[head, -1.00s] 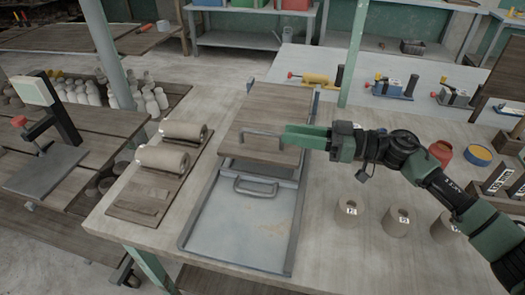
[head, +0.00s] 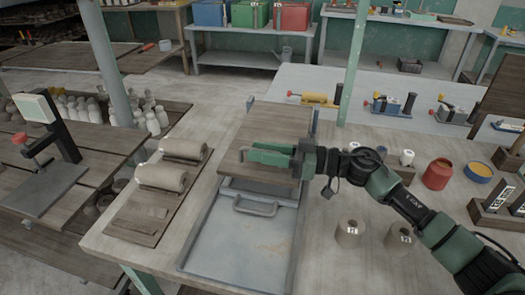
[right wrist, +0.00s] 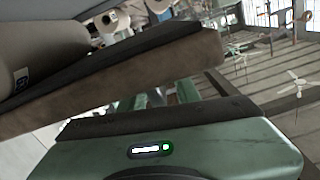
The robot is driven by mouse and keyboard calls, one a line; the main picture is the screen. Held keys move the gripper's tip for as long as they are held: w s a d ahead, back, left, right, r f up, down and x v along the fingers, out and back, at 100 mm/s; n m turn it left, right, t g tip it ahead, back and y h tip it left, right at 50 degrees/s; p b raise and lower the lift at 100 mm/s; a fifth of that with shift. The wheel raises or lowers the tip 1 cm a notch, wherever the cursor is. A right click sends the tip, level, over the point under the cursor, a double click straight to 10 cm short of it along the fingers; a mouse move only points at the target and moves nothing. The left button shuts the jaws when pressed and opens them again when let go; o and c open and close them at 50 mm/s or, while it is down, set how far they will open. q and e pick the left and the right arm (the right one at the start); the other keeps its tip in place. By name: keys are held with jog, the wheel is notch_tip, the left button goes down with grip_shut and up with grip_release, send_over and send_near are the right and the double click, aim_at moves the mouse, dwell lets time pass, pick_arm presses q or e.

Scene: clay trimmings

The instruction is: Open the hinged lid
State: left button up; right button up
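The hinged lid (head: 262,122) is a brown wooden board over the back part of a grey metal tray (head: 235,245). A grey handle (head: 243,153) sits near the lid's front edge, mostly hidden by my right gripper. My right gripper (head: 268,156) reaches in from the right with its green fingers over this handle. I cannot tell whether they are closed on it. A second grey handle (head: 257,208) is on the tray just in front of the lid. My left gripper is not in view.
Left of the tray, a wooden board (head: 135,220) carries two clay rolls (head: 168,176). On the right stand clay cylinders (head: 350,233), a red jar (head: 438,174) and a blue pot with yellow contents (head: 478,172). A green post (head: 354,65) rises behind the lid.

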jog(key=shift+c, duration=0.2)
grip_shut()
dwell(1.1)
